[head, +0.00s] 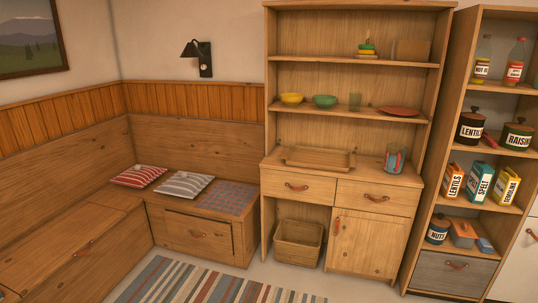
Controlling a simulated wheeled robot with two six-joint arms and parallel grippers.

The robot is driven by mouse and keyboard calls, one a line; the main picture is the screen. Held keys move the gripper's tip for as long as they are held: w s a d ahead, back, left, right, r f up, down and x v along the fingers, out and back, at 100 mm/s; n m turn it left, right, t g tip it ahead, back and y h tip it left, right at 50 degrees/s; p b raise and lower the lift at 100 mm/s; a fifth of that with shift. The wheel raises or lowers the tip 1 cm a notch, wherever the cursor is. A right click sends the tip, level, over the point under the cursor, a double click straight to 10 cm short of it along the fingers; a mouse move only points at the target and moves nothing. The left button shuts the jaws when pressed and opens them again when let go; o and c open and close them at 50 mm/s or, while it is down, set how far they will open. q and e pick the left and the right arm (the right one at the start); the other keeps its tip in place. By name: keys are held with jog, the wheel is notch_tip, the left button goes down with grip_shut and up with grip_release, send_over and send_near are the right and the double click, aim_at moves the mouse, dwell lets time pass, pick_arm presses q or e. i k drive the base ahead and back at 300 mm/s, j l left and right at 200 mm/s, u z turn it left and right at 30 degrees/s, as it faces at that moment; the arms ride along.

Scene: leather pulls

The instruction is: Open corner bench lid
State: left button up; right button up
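The wooden corner bench (60,225) runs along the left wall and turns along the back wall in the head view. A red striped cushion (138,176), a grey striped cushion (184,185) and a checked cloth (228,197) lie on the back section's seat. Neither of my grippers is in view.
A striped rug (190,285) lies on the floor before the bench. A wooden hutch (375,195) with a basket (298,244) in its lower opening stands right of the bench. A pantry shelf (445,190) stands further right. A wall lamp (205,60) hangs above.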

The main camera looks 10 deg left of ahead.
aim_at(22, 270)
jog(key=i+j+u, duration=0.15)
jog(key=i+u, duration=0.8)
jog(key=i+l+u, duration=0.3)
jog(key=i+u, duration=0.2)
